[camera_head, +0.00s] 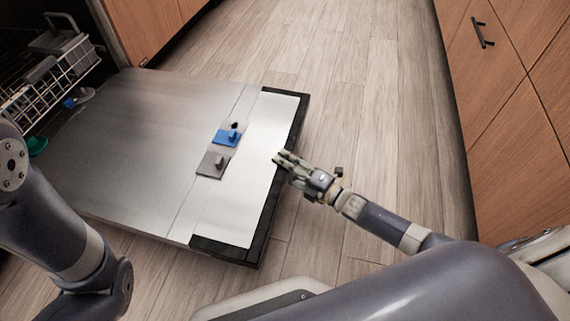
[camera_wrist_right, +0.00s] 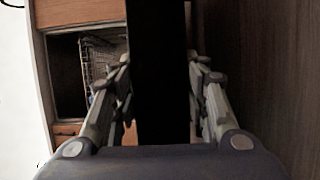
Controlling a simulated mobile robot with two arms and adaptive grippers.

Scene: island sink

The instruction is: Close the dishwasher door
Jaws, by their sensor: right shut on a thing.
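The dishwasher door (camera_head: 130,140) lies folded down, flat and open, in the head view. Its inner face is grey metal with a pale strip and a black outer edge. My right gripper (camera_head: 283,163) is at this outer edge, near its middle, shut on the door. In the right wrist view the fingers stand on either side of the dark door edge (camera_wrist_right: 160,90). My left arm shows at the left of the head view, but its gripper is out of view.
A white dish rack (camera_head: 62,85) sits inside the dishwasher at the upper left. Blue (camera_head: 228,138) and grey (camera_head: 212,165) fittings are on the door's inner face. Wooden cabinets (camera_head: 510,90) stand at the right. Wooden floor (camera_head: 365,80) is clear between.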

